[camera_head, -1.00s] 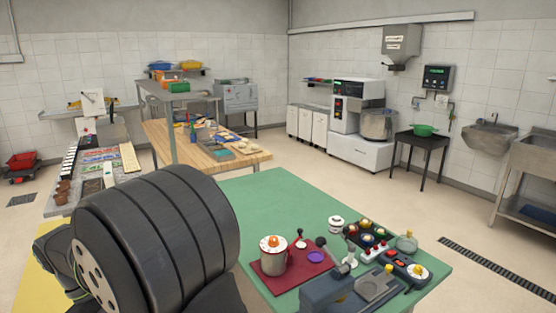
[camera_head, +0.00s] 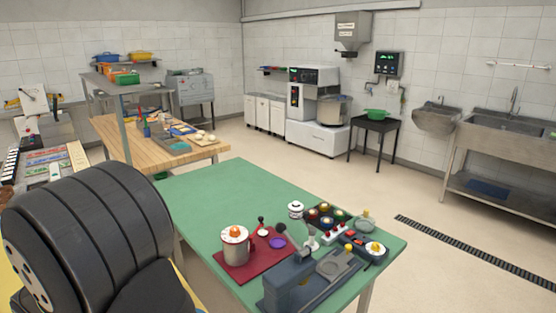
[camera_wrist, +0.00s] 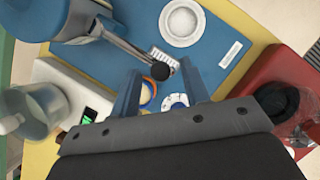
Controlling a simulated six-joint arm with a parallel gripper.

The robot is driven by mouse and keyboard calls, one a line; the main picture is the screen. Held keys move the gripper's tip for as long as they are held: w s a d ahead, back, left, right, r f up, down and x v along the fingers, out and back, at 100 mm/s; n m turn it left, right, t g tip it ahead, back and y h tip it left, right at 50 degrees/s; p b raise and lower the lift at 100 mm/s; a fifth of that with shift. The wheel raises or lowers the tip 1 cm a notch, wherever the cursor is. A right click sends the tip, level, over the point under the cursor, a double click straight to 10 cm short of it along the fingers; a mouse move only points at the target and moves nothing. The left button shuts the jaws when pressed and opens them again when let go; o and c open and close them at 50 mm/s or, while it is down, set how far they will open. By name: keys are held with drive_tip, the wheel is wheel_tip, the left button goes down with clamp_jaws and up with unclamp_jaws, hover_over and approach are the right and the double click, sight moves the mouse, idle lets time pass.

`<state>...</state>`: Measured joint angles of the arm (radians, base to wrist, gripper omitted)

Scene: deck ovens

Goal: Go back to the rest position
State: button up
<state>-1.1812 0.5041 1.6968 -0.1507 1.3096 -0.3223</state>
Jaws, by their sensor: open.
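My gripper (camera_wrist: 163,92) shows in the wrist view with its two blue fingers spread apart and nothing between them. It hangs over a yellow worktop (camera_wrist: 245,15) with a blue mat (camera_wrist: 205,70). A white round dish (camera_wrist: 182,23) lies on the mat beyond the fingertips. A dark round knob (camera_wrist: 160,71) shows near the fingertips; I cannot tell whether they touch it. In the head view my dark arm fills the lower left and the gripper is out of sight.
In the wrist view a pot (camera_wrist: 35,112) stands at left and a red block (camera_wrist: 275,75) at right. In the head view a green table (camera_head: 215,195) holds a red mat (camera_head: 262,262) with a pot (camera_head: 235,246). Open floor (camera_head: 340,190) lies beyond.

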drive_tip(key=shift+r, duration=0.1)
drive_tip(key=v, duration=1.7)
drive_tip(key=x, duration=1.7)
drive_tip(key=shift+d, duration=0.1)
drive_tip(key=w+a+m+g+y, duration=0.1)
drive_tip(key=w+a+m+g, duration=0.2)
drive_tip(key=w+m, duration=0.45)
drive_tip(key=s+v, duration=0.1)
drive_tip(key=v, duration=0.9)
drive_tip(key=shift+r, duration=0.25)
drive_tip(key=shift+s+a, duration=0.1)
wheel_tip(320, 180, up, 6)
drive_tip(key=a+n, duration=0.2)
drive_tip(key=x, duration=1.7)
drive_tip(key=shift+d+t, duration=0.3)
drive_tip(key=shift+t, duration=0.1)
